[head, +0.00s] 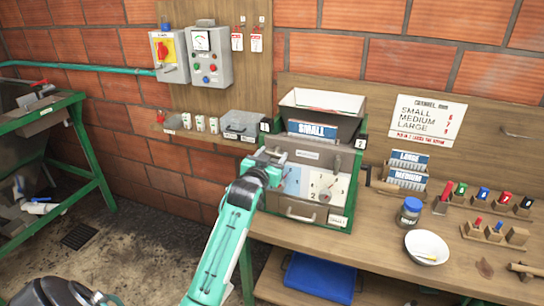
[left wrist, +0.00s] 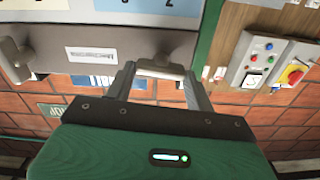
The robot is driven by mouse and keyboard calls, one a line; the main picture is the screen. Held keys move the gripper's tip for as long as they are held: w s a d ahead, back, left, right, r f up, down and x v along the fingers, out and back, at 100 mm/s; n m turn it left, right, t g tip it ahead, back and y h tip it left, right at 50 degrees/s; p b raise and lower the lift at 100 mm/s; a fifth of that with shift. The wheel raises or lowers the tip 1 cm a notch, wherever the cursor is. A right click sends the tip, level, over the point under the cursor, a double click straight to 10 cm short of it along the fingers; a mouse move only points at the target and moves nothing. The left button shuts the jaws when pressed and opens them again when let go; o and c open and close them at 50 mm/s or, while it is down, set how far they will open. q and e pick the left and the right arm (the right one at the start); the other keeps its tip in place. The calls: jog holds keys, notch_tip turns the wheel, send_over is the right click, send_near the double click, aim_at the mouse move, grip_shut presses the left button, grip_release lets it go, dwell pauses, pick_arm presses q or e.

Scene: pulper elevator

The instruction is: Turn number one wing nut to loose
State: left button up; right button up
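My left gripper (head: 272,160) is at the machine's upper left front, by the "1" label. In the left wrist view its two fingers (left wrist: 160,76) are apart, one at each end of the wing nut. Whether they touch it is not clear. In the head view the gripper hides this nut. A second wing nut (left wrist: 15,60) shows at the left edge of the left wrist view. My right gripper is not in view.
A hopper marked SMALL (head: 312,130) tops the machine. The bench (head: 385,245) holds a blue-lidded jar (head: 410,211), a white bowl (head: 427,247) and coloured tools in wooden racks. Control boxes (head: 207,55) hang on the board behind, left of the machine.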

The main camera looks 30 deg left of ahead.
pick_arm(q)
jog(key=shift+c, duration=1)
jog(key=shift+r+n+p, duration=0.1)
jog(key=shift+n+p, duration=0.35)
jog(key=shift+n, duration=0.15)
jog(key=o, duration=1)
jog(key=shift+s, duration=0.1)
jog(key=shift+s, duration=0.25)
jog(key=shift+b+v, duration=2)
jog(key=shift+v, duration=4.6)
